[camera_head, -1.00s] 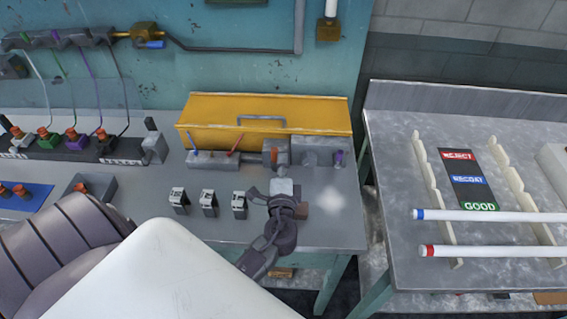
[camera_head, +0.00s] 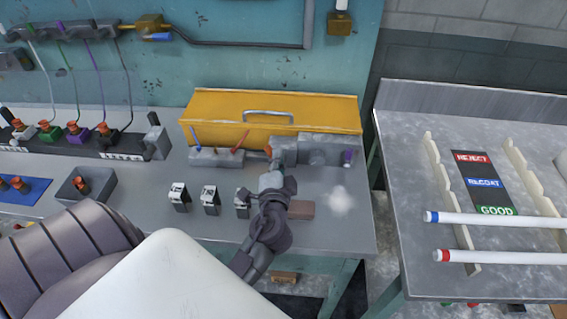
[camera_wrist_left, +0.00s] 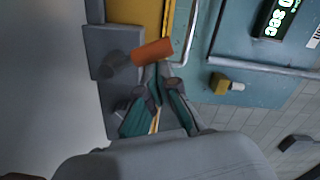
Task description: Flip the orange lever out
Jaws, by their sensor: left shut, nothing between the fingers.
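The orange lever (camera_wrist_left: 152,52) shows in the left wrist view as a short orange cylinder just beyond my fingertips. In the head view only a small orange part of it (camera_head: 268,150) shows, at the left side of the grey fixture (camera_head: 315,150) in front of the yellow box. My left gripper (camera_head: 271,178) is shut and empty, pointing at the fixture from the front. Its fingertips (camera_wrist_left: 158,76) are very close to the orange cylinder; I cannot tell whether they touch it. My right gripper is not in view.
The yellow box (camera_head: 225,105) stands behind the fixture. A grey block with blue and red levers (camera_head: 215,158) is to its left. Several small black-and-white switches (camera_head: 210,200) stand left of my gripper. A brown block (camera_head: 301,210) lies to its right. White tubes (camera_head: 500,218) lie on the right table.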

